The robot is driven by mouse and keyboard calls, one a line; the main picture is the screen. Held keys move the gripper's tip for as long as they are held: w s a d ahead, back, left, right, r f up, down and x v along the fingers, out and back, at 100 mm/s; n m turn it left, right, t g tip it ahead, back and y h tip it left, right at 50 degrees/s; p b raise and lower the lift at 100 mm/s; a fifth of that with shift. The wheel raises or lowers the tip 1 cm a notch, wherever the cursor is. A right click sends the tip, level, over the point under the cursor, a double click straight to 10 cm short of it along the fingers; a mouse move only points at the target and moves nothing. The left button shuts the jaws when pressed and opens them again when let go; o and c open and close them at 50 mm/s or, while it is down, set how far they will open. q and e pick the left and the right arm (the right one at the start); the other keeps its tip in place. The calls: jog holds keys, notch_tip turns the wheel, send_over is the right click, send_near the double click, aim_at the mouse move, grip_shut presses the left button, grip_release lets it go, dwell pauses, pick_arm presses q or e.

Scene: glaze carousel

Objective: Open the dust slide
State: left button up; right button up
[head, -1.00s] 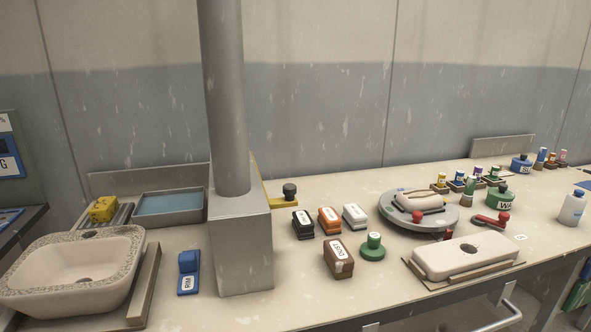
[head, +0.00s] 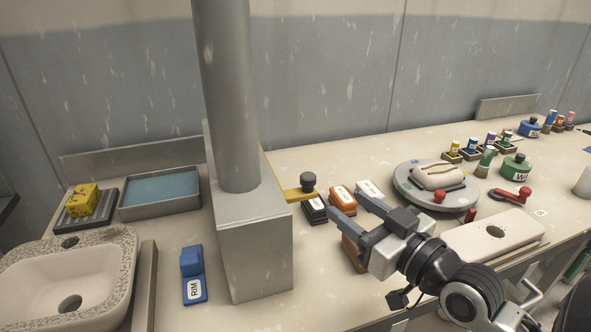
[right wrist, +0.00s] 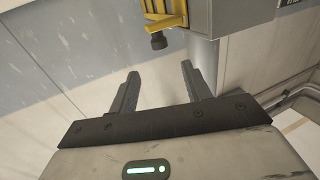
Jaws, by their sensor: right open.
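The dust slide shows as a yellow plate (head: 292,195) with a dark round knob (head: 308,180) on top, sticking out from the right side of the grey duct box (head: 255,255). In the right wrist view the yellow slide (right wrist: 165,10) and its dark knob (right wrist: 158,41) are beyond the fingertips. My right gripper (head: 345,198) is open and empty, with its fingers pointing toward the knob from the right. It is apart from the knob. The open fingers also show in the right wrist view (right wrist: 159,70). My left gripper is not in view.
Black (head: 315,211), orange (head: 343,199) and white (head: 370,190) blocks stand close by the slide. A brown block (head: 350,252) is partly hidden behind my gripper. A round turntable (head: 408,190) is to the right.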

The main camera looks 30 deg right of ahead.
aim_at(303, 173)
jog(key=w+b, duration=0.4)
jog(key=b, duration=0.1)
jog(key=w+b, duration=0.2)
jog(key=w, duration=0.1)
jog(key=shift+a+f, duration=0.3)
jog(key=shift+f, duration=0.1)
jog(key=shift+w+b, duration=0.35)
jog(key=shift+b, duration=0.6)
jog(key=w+b, duration=0.1)
jog(key=b, duration=0.3)
jog(key=shift+w+r, duration=0.1)
jog(key=shift+w, duration=0.15)
jog(key=w, duration=0.1)
jog(key=w+p, duration=0.1)
jog(key=w, duration=0.2)
jog(key=shift+a+r, duration=0.2)
jog(key=shift+r, duration=0.15)
jog(key=shift+w, duration=0.55)
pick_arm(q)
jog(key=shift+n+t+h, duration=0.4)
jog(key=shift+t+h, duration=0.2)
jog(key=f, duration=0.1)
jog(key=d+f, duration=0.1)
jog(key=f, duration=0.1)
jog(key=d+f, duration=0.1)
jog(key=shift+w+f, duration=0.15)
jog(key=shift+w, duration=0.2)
